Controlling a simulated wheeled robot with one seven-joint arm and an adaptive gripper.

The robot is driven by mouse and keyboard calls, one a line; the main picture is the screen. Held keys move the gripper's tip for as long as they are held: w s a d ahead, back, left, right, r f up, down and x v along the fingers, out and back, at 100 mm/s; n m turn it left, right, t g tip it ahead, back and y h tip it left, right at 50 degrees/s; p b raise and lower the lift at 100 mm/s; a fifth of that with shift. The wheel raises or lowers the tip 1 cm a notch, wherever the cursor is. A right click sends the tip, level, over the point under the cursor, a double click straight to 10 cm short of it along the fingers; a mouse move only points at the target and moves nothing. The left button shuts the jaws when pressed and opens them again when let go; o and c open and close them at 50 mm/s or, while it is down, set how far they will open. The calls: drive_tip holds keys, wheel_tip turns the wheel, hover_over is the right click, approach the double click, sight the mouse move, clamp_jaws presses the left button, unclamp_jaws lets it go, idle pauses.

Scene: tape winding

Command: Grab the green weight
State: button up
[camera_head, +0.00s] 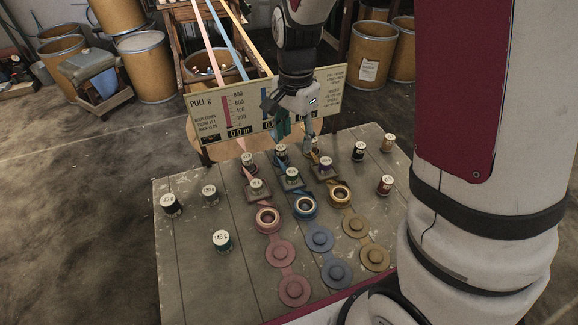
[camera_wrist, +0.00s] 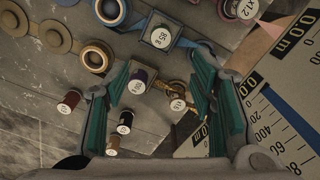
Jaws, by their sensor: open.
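A dark green weight (camera_head: 221,242) with a white label stands upright at the table's front left, apart from other weights. A second greenish weight (camera_head: 292,176) stands on a small square plate in the middle; it seems to be the labelled one at the top of the wrist view (camera_wrist: 160,32). My gripper (camera_head: 296,124) is open and empty, pointing down above the back of the table, well behind and right of the front-left weight. In the wrist view my gripper's teal-padded fingers (camera_wrist: 160,105) stand apart, with a purple weight (camera_wrist: 137,82) and a brass piece (camera_wrist: 177,101) seen beyond them.
Pink, blue and tan tapes run to spools and discs (camera_head: 294,290) on the table (camera_head: 185,285). A gauge board (camera_head: 215,112) stands upright along the table's back, close to my gripper. Dark weights (camera_head: 172,205) stand at left; several more stand at right. The front-left tabletop is mostly clear.

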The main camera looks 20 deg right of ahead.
hover_over(292, 171)
drive_tip(key=f, duration=0.6)
drive_tip(key=shift+d+b, duration=0.25)
drive_tip(key=shift+b, duration=0.1)
drive_tip(key=shift+a+f+b, duration=0.15)
drive_tip(key=shift+f+b, duration=0.05)
drive_tip(key=shift+f, duration=1.25)
drive_tip(key=shift+a+f+b, duration=0.1)
drive_tip(key=shift+f+b, duration=0.1)
drive_tip(key=shift+f, duration=1.2)
drive_tip(key=shift+s, duration=0.1)
clamp_jaws()
